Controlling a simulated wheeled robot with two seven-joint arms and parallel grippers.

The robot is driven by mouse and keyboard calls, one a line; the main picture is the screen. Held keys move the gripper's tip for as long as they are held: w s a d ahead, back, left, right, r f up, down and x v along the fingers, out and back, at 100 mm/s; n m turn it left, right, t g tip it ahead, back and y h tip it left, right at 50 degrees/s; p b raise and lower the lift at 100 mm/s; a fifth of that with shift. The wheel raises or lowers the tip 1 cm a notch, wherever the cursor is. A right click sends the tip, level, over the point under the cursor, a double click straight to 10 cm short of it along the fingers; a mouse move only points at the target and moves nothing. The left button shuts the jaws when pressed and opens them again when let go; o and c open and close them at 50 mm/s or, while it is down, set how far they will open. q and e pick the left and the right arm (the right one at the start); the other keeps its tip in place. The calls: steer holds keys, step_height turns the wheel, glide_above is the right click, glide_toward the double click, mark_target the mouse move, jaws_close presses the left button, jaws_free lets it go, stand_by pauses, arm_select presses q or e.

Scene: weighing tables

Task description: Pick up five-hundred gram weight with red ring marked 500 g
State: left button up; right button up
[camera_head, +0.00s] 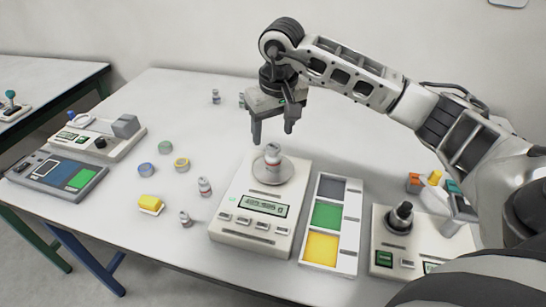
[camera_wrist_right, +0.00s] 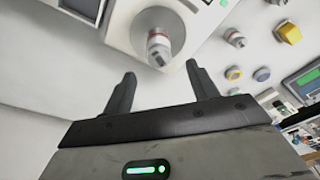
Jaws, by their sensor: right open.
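A silver weight with a reddish ring (camera_head: 272,154) stands upright on the round pan of the scale (camera_head: 248,228). The same weight shows in the right wrist view (camera_wrist_right: 159,46), ahead of the fingers. Another silver weight with a red ring (camera_head: 204,188) stands on the table left of the scale. The 500 g marking is too small to read on either. My right gripper (camera_head: 272,137) is open and empty, pointing down just above the weight on the pan. In the right wrist view its two fingers (camera_wrist_right: 160,72) are spread apart. My left gripper is out of view.
A tray with grey, green and yellow fields (camera_head: 347,220) lies right of the scale. A smaller weight (camera_head: 185,219), a yellow block (camera_head: 151,203) and several round pieces lie to the left. The table's back left is clear.

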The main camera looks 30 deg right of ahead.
mark_target(273, 146)
step_height(273, 146, down, 4)
steer(key=shift+s+f+p, duration=0.1)
steer(key=shift+f+p, duration=0.1)
steer(key=shift+p, duration=0.35)
steer(key=shift+f, duration=0.45)
steer(key=shift+r, duration=0.1)
jaws_close()
